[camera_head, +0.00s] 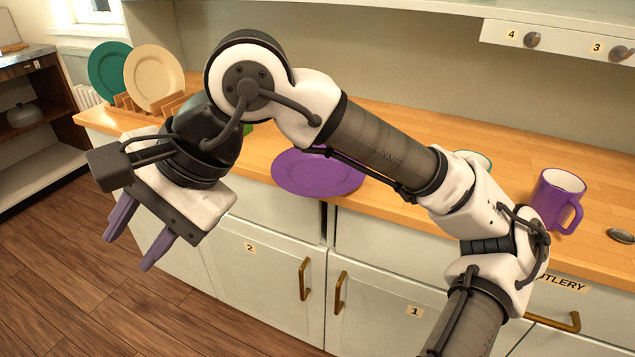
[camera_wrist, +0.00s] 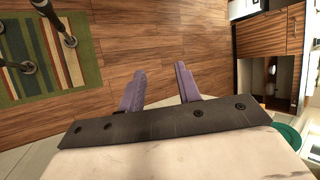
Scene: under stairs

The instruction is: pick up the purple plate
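The purple plate (camera_head: 316,176) lies on the wooden counter near its front edge in the head view, partly covered by my arm. My gripper (camera_head: 129,245) is to the left of the plate, out in front of the counter and over the floor, with its fingers pointing down. Its two purple fingers are apart with nothing between them. In the wrist view my gripper (camera_wrist: 160,86) is also open and empty above the wooden floor. The purple plate does not show in the wrist view.
A wooden rack (camera_head: 135,106) holds a green plate (camera_head: 106,72) and a cream plate (camera_head: 154,79) at the counter's left end. A purple mug (camera_head: 551,200) stands at the right. Cabinet doors with handles (camera_head: 305,279) are below. A striped rug (camera_wrist: 82,67) lies on the floor.

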